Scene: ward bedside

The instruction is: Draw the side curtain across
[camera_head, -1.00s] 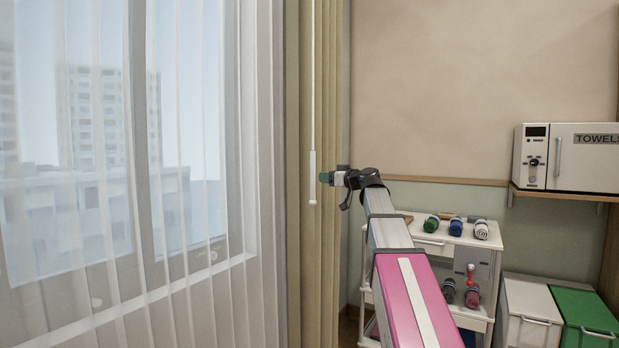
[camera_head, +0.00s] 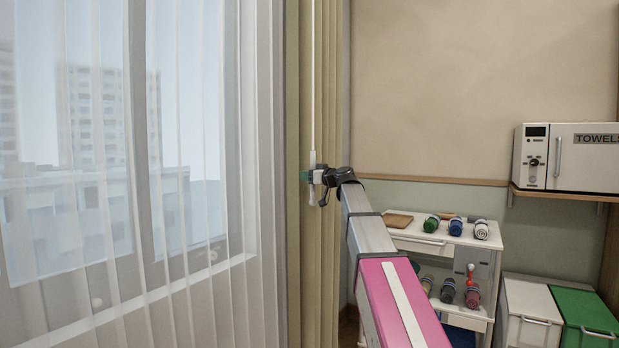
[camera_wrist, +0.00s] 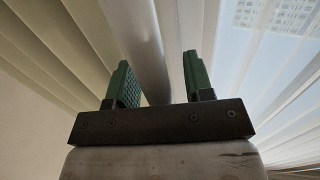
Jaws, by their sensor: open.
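The beige side curtain (camera_head: 327,270) hangs gathered in a narrow bunch at the right edge of the window. A thin white wand (camera_head: 313,90) hangs in front of it and ends in a thicker handle. My gripper (camera_head: 305,176) is at the handle, partly covering it. In the wrist view, my gripper (camera_wrist: 157,65) has its two green fingers apart. The pale wand handle (camera_wrist: 148,50) shows between the fingers, with gaps beside it, and they are not closed on it.
A sheer white curtain (camera_head: 205,220) covers the window at the left. At the right are a white trolley (camera_head: 420,238) with rolled towels, a towel cabinet (camera_head: 575,158) on a wall shelf, and white and green bins (camera_head: 590,318). The wall behind is bare.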

